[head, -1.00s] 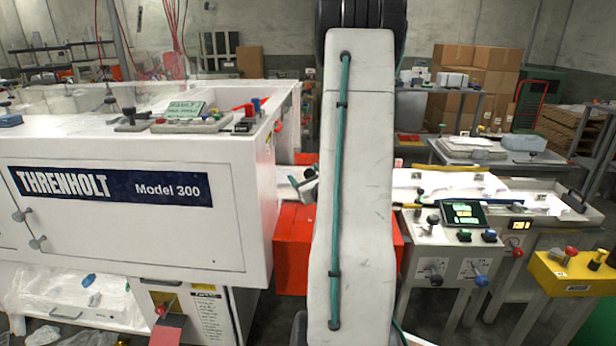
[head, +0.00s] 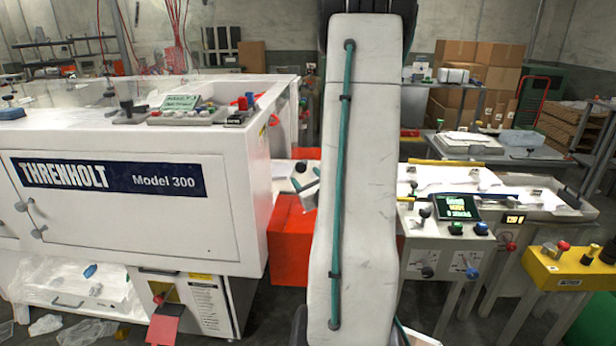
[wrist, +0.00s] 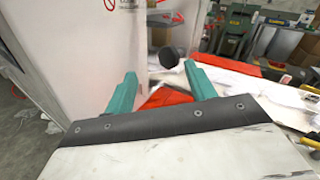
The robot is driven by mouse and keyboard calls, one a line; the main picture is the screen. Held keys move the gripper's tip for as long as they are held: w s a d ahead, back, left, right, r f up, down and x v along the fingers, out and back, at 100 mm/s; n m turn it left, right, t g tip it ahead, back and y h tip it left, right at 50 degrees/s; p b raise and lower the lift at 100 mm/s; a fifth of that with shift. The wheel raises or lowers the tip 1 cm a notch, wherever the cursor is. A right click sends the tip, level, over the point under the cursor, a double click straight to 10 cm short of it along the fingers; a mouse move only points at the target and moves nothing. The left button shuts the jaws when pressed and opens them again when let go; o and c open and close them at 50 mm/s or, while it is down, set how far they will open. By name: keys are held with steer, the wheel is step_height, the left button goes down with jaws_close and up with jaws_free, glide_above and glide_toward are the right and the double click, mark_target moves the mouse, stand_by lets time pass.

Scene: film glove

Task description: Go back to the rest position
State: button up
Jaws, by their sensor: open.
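My gripper (wrist: 162,88) shows in the wrist view with its two teal fingers apart and nothing between them. Beyond the fingers are a dark round knob (wrist: 168,57) and an orange-red surface (wrist: 165,98). In the head view my white arm link with a teal cable stands upright in the middle of the picture.
A large white Threnholt Model 300 machine (head: 120,225) fills the left. A red box (head: 290,240) stands beside it, behind my arm. A control station with a screen (head: 458,207) and a yellow control box (head: 570,268) stand at right. Cardboard boxes (head: 480,75) are stacked behind.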

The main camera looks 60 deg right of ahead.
steer(key=shift+s+d, duration=0.15)
steer(key=shift+s, duration=0.15)
stand_by(0.4)
steer(key=w+a+r+n+g+y, duration=0.1)
steer(key=w+a+n+g+y, duration=0.1)
steer(key=a+n+y, duration=1)
steer(key=w+a+r+n+g+y, duration=0.25)
steer(key=a+n+y, duration=0.45)
steer(key=a, duration=1)
steer(key=s+a+n+g+h, duration=0.2)
steer(key=s+a+n+g, duration=0.8)
steer(key=a+n, duration=0.15)
steer(key=s+a+r+n+t+h, duration=0.1)
steer(key=s+a+r+n+h, duration=0.1)
steer(key=s+r+n+h, duration=0.3)
steer(key=r+n+h, duration=0.1)
steer(key=n, duration=0.3)
steer(key=shift+s+h, duration=0.25)
steer(key=shift+h, duration=0.05)
